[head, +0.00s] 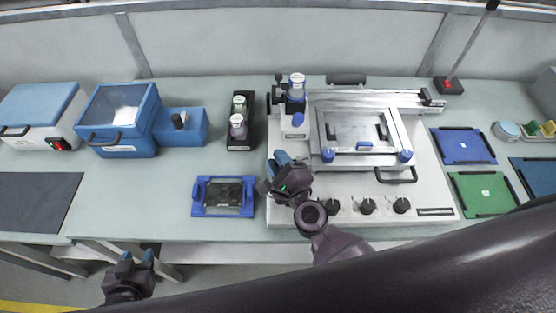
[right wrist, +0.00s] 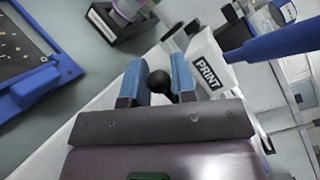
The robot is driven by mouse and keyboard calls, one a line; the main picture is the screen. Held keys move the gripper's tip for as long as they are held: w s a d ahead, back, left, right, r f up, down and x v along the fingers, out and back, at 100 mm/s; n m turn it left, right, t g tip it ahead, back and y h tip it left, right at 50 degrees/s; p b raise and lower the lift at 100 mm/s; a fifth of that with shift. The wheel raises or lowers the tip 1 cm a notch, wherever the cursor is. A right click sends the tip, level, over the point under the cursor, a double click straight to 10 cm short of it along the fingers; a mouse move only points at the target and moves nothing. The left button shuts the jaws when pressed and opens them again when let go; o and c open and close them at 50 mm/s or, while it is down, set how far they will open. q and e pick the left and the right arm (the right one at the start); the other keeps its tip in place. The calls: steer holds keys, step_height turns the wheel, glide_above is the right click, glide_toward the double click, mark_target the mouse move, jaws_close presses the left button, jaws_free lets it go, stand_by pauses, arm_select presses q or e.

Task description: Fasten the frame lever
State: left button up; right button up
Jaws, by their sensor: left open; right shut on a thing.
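The white printer machine (head: 430,190) stands on the bench, with a metal frame (head: 318,130) that has blue knobs (head: 328,155) at its front corners. My right gripper (head: 280,158) is at the machine's left edge. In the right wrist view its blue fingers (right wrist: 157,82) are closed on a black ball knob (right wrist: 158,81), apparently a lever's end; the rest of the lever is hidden. My left gripper (head: 137,257) is open and empty, below the bench's front edge.
A blue fixture with a dark board (head: 223,196) lies left of my right gripper. A black holder with bottles (head: 240,122) stands behind it. Blue (head: 462,146) and green (head: 482,194) trays lie to the right.

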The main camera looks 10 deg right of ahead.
steer(key=shift+w+m+h, duration=0.35)
steer(key=shift+m+h, duration=0.45)
steer(key=shift+h, duration=0.3)
steer(key=shift+w+m+t+h+p, duration=0.3)
steer(key=shift+m+h, duration=0.4)
steer(key=shift+h, duration=0.6)
steer(key=shift+d, duration=0.1)
steer(key=o, duration=0.9)
steer(key=s+b, duration=0.1)
steer(key=s, duration=0.9)
steer(key=shift+s+b, duration=0.3)
steer(key=shift+s, duration=0.1)
